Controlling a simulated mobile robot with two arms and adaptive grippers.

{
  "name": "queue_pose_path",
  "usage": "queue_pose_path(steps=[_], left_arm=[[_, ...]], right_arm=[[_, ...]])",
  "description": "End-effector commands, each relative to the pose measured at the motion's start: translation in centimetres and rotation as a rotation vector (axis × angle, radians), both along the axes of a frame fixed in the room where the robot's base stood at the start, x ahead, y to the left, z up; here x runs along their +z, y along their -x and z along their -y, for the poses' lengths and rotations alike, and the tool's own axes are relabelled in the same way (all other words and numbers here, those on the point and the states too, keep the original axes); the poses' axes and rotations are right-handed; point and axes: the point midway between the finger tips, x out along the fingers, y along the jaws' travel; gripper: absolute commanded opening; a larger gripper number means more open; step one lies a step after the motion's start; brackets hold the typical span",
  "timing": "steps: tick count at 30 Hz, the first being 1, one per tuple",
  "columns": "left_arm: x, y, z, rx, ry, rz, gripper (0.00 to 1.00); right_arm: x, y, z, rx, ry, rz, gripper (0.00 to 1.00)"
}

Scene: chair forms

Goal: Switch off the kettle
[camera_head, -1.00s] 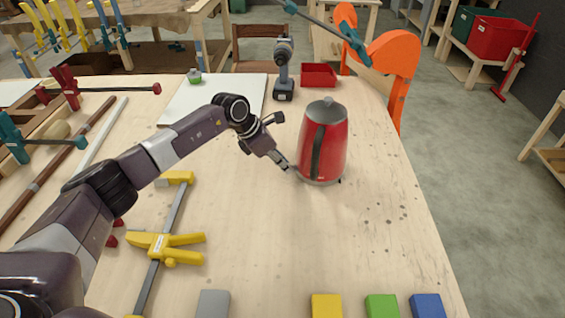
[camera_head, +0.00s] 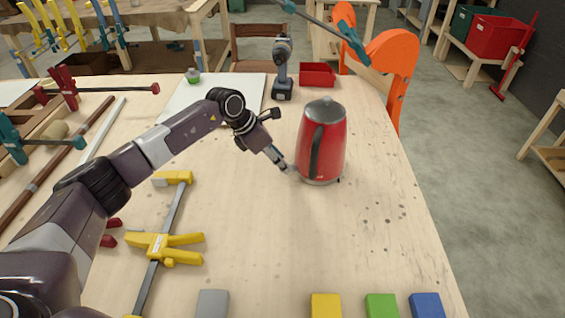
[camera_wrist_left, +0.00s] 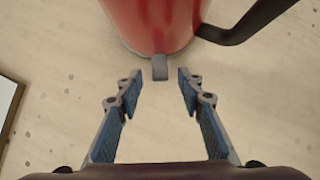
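A red kettle (camera_head: 330,140) with a grey lid and a black handle stands upright on the wooden workbench (camera_head: 260,230). Its lower body also shows at the top of the left wrist view (camera_wrist_left: 155,22). A small grey switch tab (camera_wrist_left: 160,68) sticks out at the kettle's base there. My left gripper (camera_head: 287,168) is just left of the kettle's base, low over the bench. In the left wrist view its two blue-padded fingers (camera_wrist_left: 160,80) are apart with nothing between their pads. The tab is just beyond the fingertips, in line with the gap. My right gripper is not in view.
A yellow bar clamp (camera_head: 165,245) lies left of the kettle. A drill (camera_head: 283,70) and a red bin (camera_head: 318,75) stand behind it. Several coloured blocks (camera_head: 326,305) line the front edge. The bench right of the kettle is clear.

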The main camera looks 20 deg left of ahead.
Motion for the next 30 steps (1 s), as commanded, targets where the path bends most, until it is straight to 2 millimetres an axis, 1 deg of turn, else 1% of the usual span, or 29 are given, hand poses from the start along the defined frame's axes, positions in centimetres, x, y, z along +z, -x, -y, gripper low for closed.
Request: queue_pose_path(steps=[1,9,15,20,30], left_arm=[[0.9,0.3,-0.5,0.000,-0.002,0.003,0.35],[5.9,2.2,-2.7,0.001,-0.002,0.004,0.35],[8.3,3.2,-3.7,0.000,-0.001,0.002,0.35],[9.0,3.5,-4.0,0.001,-0.001,0.000,0.35],[9.0,3.5,-4.0,0.000,-0.001,-0.001,0.35]], right_arm=[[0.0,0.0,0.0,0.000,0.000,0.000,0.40],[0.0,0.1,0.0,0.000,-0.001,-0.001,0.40],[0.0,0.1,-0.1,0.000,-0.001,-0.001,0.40],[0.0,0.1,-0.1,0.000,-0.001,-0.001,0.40],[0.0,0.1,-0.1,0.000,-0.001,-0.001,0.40]])
